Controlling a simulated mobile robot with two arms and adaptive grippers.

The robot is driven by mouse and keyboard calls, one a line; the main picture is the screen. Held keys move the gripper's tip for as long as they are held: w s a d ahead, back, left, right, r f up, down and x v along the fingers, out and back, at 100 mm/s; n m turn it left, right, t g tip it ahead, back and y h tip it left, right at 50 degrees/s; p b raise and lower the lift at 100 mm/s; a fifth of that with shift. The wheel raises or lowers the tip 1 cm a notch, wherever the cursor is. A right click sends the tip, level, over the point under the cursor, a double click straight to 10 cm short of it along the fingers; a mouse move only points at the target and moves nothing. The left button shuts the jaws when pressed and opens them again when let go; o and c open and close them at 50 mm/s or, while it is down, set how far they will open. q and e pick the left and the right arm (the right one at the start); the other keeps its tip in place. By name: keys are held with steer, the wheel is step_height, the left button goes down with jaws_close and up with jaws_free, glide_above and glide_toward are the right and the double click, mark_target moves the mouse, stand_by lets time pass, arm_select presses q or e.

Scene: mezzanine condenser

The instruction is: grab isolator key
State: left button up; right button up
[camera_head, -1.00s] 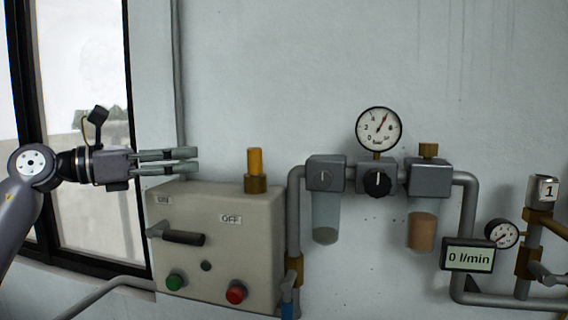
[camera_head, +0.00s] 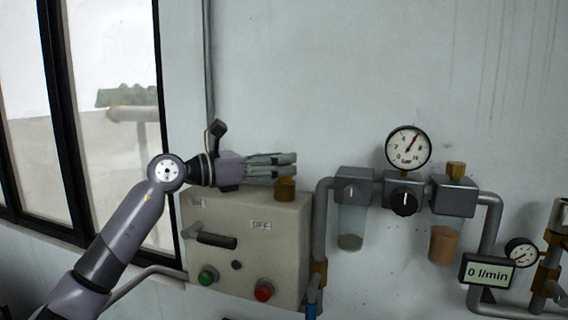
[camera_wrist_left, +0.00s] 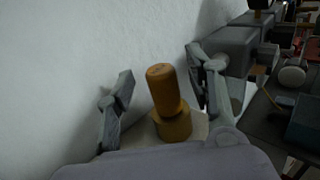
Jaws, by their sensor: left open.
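The isolator key appears to be the orange upright cylinder (camera_wrist_left: 165,88) set in a brass collar (camera_wrist_left: 173,124), centred in the left wrist view. In the head view the collar (camera_head: 285,190) shows on top of the grey switch box (camera_head: 262,207), while the cylinder is largely hidden behind my fingers. My left gripper (camera_head: 293,166) is open and level above the box, reaching in from the left. In the left wrist view its fingers (camera_wrist_left: 160,78) stand on either side of the cylinder, with visible gaps. My right gripper is not in view.
The box front carries a dark lever (camera_head: 216,240), a green button (camera_head: 208,276) and a red button (camera_head: 264,290). To the right, a filter-regulator row (camera_head: 403,190) with a gauge (camera_head: 408,146) hangs on the wall. A window (camera_head: 105,110) is at left. The wall above is clear.

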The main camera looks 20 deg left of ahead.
arm_select(q)
steer(key=shift+x, duration=1)
steer(key=shift+s+a, duration=0.15)
steer(key=shift+c, duration=1.6)
jaws_close()
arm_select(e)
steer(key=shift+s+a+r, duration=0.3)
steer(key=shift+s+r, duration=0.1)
